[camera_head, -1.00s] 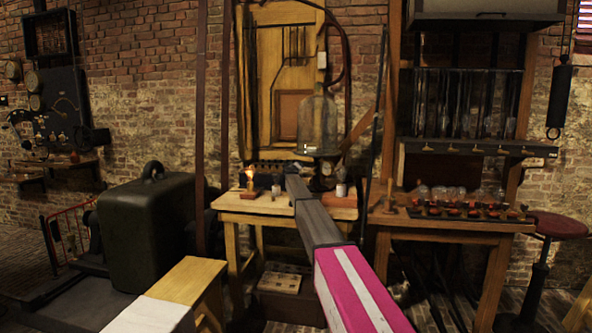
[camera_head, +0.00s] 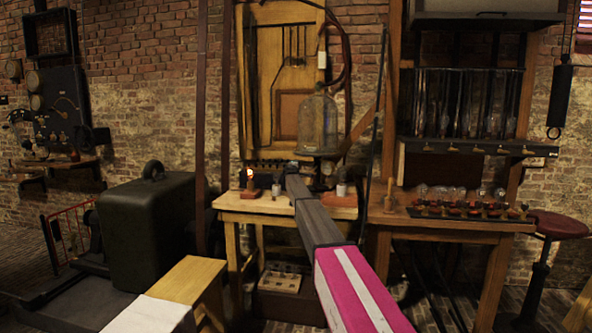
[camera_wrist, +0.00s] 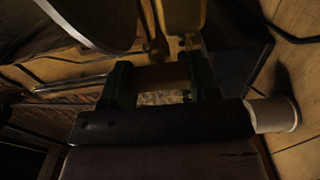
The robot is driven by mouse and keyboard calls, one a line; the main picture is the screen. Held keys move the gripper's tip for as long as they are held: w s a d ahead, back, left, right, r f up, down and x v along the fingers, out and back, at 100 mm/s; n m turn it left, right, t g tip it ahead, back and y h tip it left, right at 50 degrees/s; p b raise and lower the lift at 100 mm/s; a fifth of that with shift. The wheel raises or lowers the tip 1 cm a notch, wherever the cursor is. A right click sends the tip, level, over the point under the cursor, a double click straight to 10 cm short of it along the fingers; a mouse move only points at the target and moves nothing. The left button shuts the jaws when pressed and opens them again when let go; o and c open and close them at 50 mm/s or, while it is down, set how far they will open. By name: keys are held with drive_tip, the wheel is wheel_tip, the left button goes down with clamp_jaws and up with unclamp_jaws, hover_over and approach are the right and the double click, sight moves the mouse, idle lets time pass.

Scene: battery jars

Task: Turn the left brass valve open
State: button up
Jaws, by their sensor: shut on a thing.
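My gripper (camera_wrist: 158,76) is in the wrist view, its two dark fingers on either side of a dim brownish piece (camera_wrist: 160,74). I take this piece for the left brass valve's handle, but its shape and angle are hard to make out. Brass-coloured parts (camera_wrist: 183,16) stand just beyond the fingers. In the head view my arm reaches to the back of the wooden bench, below and left of the glass bell jar (camera_head: 318,122). My own arm hides the fingertips and the valve there.
A small lamp (camera_head: 249,181) stands left of my arm on the bench (camera_head: 230,203). A pale cylinder (camera_head: 341,190) stands to the right, and a similar pale one (camera_wrist: 272,114) is close beside my gripper in the wrist view. A table with several bulbs (camera_head: 450,200) is further right.

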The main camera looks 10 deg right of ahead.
idle(0.4)
drive_tip(key=o, duration=0.9)
drive_tip(key=v, duration=1)
drive_tip(key=shift+s+a, duration=0.1)
drive_tip(key=shift+s, duration=0.3)
